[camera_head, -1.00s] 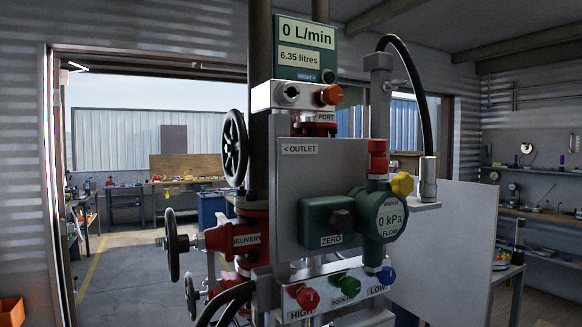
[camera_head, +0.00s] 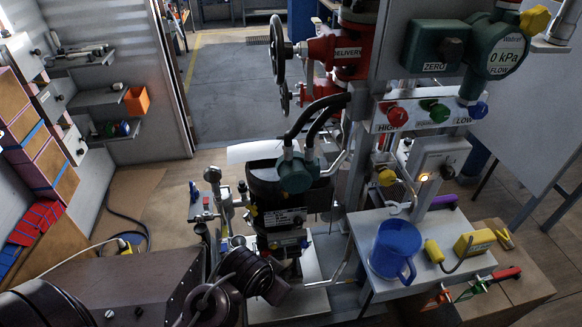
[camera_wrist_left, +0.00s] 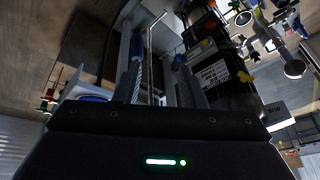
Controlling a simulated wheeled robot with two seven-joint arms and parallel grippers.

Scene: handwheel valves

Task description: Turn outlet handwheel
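The outlet handwheel is out of view in both current views. A black delivery handwheel (camera_head: 278,50) stands upright on the left of the red valve body (camera_head: 345,52) marked DELIVERY, at the top middle of the head view. A smaller dark handwheel (camera_head: 285,99) sits just below it. My left arm enters at the bottom left of the head view, well below these wheels; its fingertips cannot be made out there. My right gripper does not show.
A black container (camera_head: 282,200) with hoses stands near my left arm. Shelves (camera_head: 98,97) line the left wall. Floor at the back middle is clear.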

